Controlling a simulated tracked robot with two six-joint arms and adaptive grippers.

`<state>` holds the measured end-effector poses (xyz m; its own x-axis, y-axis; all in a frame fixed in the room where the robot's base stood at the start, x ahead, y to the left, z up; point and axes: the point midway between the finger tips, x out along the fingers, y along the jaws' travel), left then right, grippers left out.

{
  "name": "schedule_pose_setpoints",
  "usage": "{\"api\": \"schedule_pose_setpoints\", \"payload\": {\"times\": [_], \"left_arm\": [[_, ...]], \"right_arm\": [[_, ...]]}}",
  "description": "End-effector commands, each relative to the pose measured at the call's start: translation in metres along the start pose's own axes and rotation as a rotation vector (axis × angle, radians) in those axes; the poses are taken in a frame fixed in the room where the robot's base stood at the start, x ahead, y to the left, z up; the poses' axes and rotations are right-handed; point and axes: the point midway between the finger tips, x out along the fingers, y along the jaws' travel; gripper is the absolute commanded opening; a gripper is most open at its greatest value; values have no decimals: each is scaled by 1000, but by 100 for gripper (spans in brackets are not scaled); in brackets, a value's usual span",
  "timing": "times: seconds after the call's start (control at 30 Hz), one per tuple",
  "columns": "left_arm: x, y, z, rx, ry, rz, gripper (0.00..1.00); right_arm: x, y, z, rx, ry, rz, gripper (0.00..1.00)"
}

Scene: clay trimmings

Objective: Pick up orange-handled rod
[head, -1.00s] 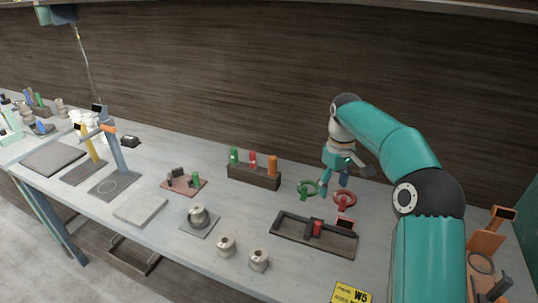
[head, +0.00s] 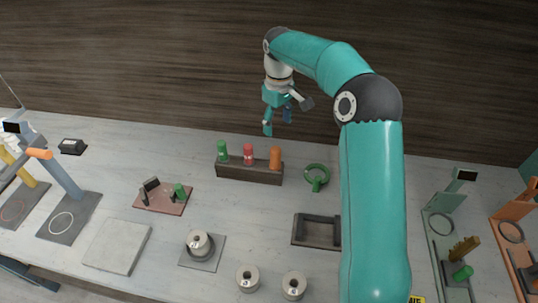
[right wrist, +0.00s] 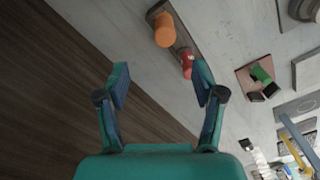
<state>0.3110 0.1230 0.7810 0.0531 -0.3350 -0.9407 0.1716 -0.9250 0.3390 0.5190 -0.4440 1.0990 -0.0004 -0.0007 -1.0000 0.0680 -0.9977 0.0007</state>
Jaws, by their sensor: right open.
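The orange-handled rod (head: 275,158) stands upright at the right end of a dark rack (head: 245,174). A red-handled rod (head: 249,154) and a green-handled rod (head: 222,151) stand to its left in the same rack. My right gripper (head: 278,123) is above and behind the rack, open and empty, with its fingers pointing down. In the right wrist view the orange handle (right wrist: 164,30) shows beyond the open fingertips (right wrist: 160,76), apart from them. The rods' lower parts are hidden in the rack. My left gripper is not in view.
A green ring-shaped tool (head: 317,176) lies right of the rack. A dark open tray (head: 296,232) is partly hidden behind my right arm. A red plate (head: 170,203) with small parts lies left. Labelled round weights (head: 247,279) stand in front. Stands occupy both sides.

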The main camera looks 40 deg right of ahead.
Motion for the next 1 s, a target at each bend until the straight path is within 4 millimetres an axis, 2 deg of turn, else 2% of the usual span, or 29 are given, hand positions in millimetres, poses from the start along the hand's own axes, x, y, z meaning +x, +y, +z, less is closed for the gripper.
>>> {"api": "schedule_pose_setpoints", "payload": {"times": [0.2, 0.4, 0.73, 1.0], "left_arm": [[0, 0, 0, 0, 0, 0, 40], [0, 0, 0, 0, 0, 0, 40], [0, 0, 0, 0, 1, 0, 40], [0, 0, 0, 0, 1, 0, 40]], "right_arm": [[48, -5, -4, -11, -7, -3, 68], [86, -7, -7, -16, -5, -3, 68], [110, -9, -7, -18, -5, -2, 68], [146, -11, -4, -19, -5, -2, 68]]}}
